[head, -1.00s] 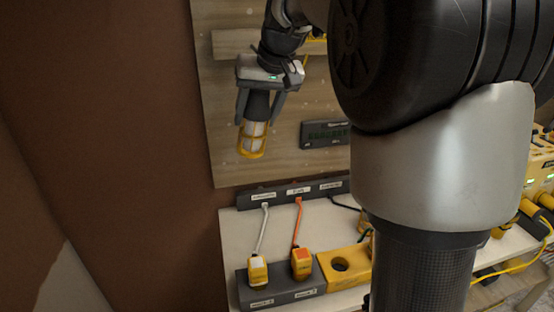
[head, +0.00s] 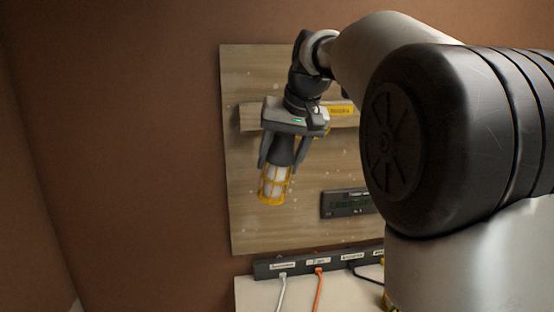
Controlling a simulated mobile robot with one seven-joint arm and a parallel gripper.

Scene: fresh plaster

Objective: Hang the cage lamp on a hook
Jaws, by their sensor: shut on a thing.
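The cage lamp (head: 274,186) has a dark handle and a yellow cage around a pale lamp body. My gripper (head: 277,158) is shut on its dark upper part. The lamp hangs cage-down, slightly tilted, in front of the wooden board (head: 245,221). A wooden rail (head: 247,117) runs across the board behind my gripper, with a yellow label (head: 341,109) that seems to read "Hooks". No hook can be made out; my gripper and arm cover much of the rail.
A dark display box (head: 345,204) is mounted on the board, right of the lamp. Below is a dark labelled strip (head: 300,265) with white and orange cables, above a pale bench top (head: 253,292). My arm hides the right side. Bare brown wall (head: 140,130) is left.

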